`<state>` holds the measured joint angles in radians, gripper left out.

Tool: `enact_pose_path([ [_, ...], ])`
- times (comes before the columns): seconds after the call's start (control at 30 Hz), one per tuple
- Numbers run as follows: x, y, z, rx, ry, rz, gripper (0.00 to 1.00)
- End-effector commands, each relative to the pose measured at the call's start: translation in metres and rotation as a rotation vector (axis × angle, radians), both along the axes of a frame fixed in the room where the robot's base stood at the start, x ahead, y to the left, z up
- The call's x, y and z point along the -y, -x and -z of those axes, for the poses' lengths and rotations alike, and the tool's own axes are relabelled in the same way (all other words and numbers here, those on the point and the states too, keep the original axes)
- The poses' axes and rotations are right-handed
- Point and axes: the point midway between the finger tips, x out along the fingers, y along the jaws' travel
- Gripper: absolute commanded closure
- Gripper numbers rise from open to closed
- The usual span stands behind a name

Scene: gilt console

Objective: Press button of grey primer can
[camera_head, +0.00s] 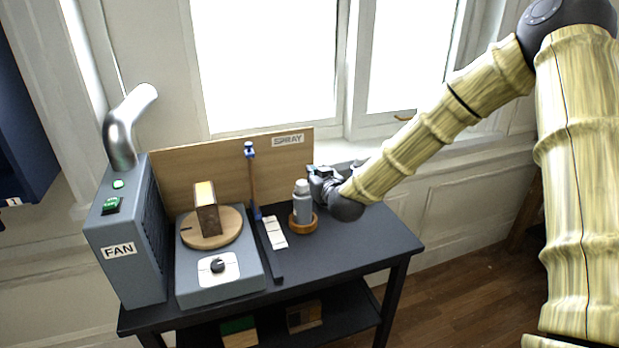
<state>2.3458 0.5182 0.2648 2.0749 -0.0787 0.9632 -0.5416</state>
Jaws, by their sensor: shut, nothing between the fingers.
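The grey primer can (303,207) stands upright in a round wooden holder (293,226) on the dark table, right of centre. Its top is a pale cap or nozzle; the button itself is too small to make out. My gripper (316,178) is shut and empty, just right of the can's top and slightly behind it. I cannot tell whether the fingertips touch the can. My arm reaches in from the right, and part of the gripper is hidden behind its own wrist.
A grey fan unit (128,245) with a silver duct stands at the left. A turntable (221,284) holds a wooden block (207,211). A wooden SPRAY board (222,160) stands behind. The table's right side (370,245) is clear.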

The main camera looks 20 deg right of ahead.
Motion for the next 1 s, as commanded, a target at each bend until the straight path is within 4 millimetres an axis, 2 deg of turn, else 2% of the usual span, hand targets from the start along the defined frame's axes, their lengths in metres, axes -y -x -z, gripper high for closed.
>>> enact_pose_path([
  [0.3,0.001,0.019,-0.005,0.001,0.0,0.0,1.0],
  [1.0,0.001,0.019,-0.005,0.001,0.0,0.0,1.0],
])
